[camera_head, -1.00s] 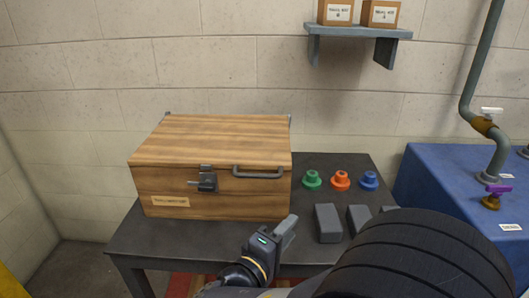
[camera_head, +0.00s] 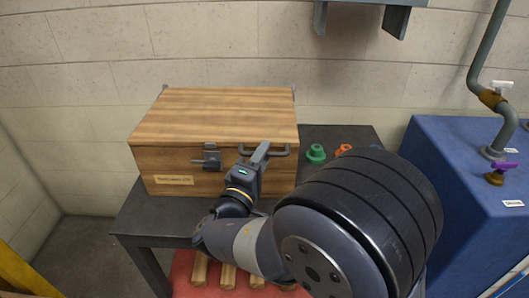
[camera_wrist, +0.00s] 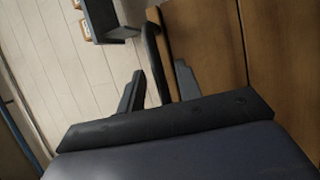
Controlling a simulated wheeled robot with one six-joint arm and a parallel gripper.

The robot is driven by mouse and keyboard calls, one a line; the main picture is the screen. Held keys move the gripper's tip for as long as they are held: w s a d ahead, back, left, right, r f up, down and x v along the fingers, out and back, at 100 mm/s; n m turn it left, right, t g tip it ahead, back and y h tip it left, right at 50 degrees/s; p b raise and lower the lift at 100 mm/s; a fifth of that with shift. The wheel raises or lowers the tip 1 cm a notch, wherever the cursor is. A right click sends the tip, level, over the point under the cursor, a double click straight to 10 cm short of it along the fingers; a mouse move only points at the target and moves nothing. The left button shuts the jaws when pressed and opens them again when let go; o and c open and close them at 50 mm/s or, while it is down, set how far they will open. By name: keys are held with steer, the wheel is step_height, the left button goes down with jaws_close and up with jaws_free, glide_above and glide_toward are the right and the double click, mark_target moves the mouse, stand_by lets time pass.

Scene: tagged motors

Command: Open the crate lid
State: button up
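The wooden crate (camera_head: 225,180) stands on the dark table with its lid (camera_head: 220,112) shut. A dark bar handle (camera_head: 281,155) is on the front edge of the lid. A metal latch (camera_head: 210,158) is on the front, left of the handle; I cannot tell whether it is fastened. My gripper (camera_head: 262,153) is at the handle and covers part of it. In the wrist view my gripper (camera_wrist: 158,80) has its two fingers apart, and the handle (camera_wrist: 151,55) shows between them. Contact with the handle is not clear.
A green knob piece (camera_head: 316,154) and an orange one (camera_head: 344,149) stand on the table (camera_head: 335,133) right of the crate, close to my arm. A blue bench (camera_head: 450,160) with pipes is at the right. A wall shelf (camera_head: 375,3) hangs above.

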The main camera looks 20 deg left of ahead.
steer(key=shift+w+d+r, duration=0.1)
steer(key=shift+w, duration=0.55)
steer(key=shift+c, duration=0.5)
jaws_close()
